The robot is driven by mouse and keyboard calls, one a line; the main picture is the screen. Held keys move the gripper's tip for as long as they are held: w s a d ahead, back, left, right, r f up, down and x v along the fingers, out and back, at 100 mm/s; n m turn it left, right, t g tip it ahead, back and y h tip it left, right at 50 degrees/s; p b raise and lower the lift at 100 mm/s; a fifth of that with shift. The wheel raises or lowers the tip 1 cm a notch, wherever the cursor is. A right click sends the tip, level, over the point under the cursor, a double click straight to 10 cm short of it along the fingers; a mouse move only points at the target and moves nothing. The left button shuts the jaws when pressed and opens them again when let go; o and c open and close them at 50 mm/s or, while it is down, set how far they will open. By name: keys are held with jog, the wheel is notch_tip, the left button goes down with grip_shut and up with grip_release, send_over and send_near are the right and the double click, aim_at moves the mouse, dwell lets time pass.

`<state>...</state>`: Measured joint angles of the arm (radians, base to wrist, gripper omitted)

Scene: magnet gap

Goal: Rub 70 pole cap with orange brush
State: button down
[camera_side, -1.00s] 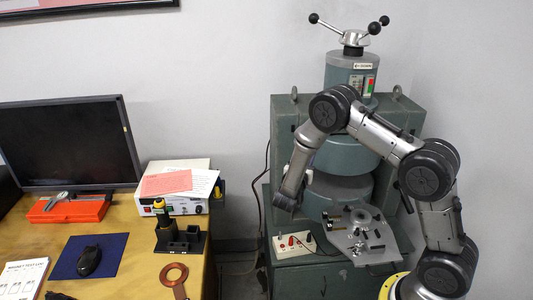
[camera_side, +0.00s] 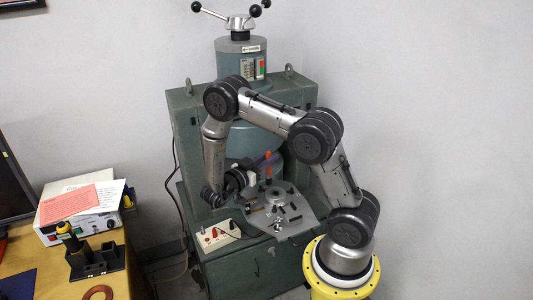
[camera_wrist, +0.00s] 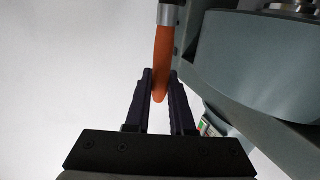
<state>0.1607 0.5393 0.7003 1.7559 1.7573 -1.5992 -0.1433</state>
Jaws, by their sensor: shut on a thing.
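My gripper (camera_wrist: 158,78) is shut on the orange handle of the brush (camera_wrist: 163,48). A metal ferrule shows at the top edge of the wrist view; the bristles are out of frame. In the side view, my gripper (camera_side: 266,162) holds the orange brush (camera_side: 268,172) upright in front of the magnet gap, above the grey plate (camera_side: 307,222). The magnet's upper teal cylinder (camera_side: 245,139) is partly behind my arm; it seems to be the large cylinder (camera_wrist: 262,62) in the wrist view. No 70 marking is readable, and I cannot tell whether the brush touches anything.
At the left, a desk (camera_side: 45,258) holds a black stand (camera_side: 95,262) and a white instrument (camera_side: 85,222) with papers.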

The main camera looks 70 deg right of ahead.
aim_at(267, 173)
notch_tip(267, 173, down, 5)
jog(key=shift+r, duration=0.1)
jog(key=shift+s+d+f, duration=0.15)
jog(key=shift+f, duration=0.25)
jog(key=shift+s+d, duration=2.15)
jog(key=w+a, duration=0.4)
jog(key=shift+w+a, duration=0.25)
jog(key=shift+w, duration=0.05)
jog(key=shift+w+d, duration=0.1)
jog(key=shift+w, duration=0.15)
jog(key=shift+d, duration=0.3)
jog(key=shift+s+d, duration=1.85)
jog(key=w+a, duration=0.4)
jog(key=shift+r, duration=0.15)
notch_tip(267, 173, up, 8)
